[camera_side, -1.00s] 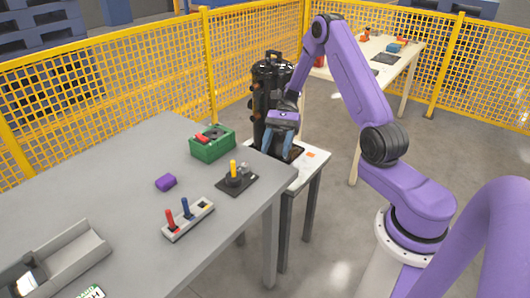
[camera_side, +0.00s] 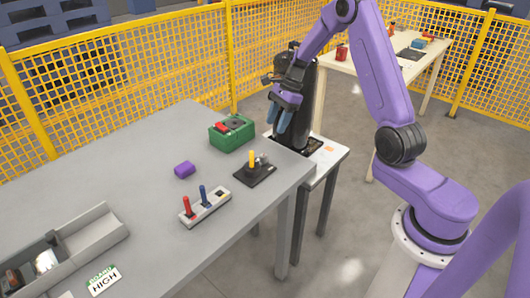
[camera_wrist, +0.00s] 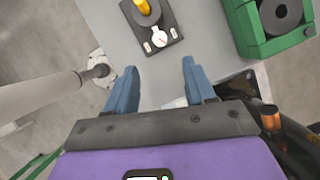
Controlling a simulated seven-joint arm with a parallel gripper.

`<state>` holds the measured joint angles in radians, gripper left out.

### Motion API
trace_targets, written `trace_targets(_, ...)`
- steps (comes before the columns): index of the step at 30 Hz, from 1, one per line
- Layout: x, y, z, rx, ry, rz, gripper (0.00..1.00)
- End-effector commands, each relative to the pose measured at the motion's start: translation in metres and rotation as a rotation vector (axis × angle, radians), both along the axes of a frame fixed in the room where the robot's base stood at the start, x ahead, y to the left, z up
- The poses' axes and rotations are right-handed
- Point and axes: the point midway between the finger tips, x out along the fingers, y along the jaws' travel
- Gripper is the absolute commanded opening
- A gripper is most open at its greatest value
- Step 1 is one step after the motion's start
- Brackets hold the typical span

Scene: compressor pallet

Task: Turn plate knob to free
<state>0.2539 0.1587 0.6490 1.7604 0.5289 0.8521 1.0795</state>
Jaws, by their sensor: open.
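The dark plate (camera_side: 256,178) lies on the grey table near its right edge. An upright yellow knob (camera_side: 252,159) stands on it, with a small grey metal part (camera_side: 262,160) beside it. In the wrist view the plate (camera_wrist: 168,22) is at the top, with the yellow knob (camera_wrist: 143,8) cut by the frame edge and a white round dial (camera_wrist: 160,38) below it. My gripper (camera_side: 279,124) is above and beyond the plate, in front of the black compressor. Its blue fingers (camera_wrist: 160,70) are apart, with nothing between them. Whether the knob is locked or free I cannot tell.
A green box (camera_side: 231,135) stands behind the plate. The black compressor (camera_side: 294,125) is on a small white stand (camera_side: 325,160).

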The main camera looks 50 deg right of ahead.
Motion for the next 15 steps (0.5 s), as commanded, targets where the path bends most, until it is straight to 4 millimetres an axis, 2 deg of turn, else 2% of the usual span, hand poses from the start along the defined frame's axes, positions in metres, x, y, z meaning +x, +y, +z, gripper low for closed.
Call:
trace_targets(3, 0.002, 0.010, -0.023, 0.002, 0.005, 0.003, 0.54)
trace_targets(15, 0.010, 0.035, -0.088, 0.001, 0.003, 0.002, 0.54)
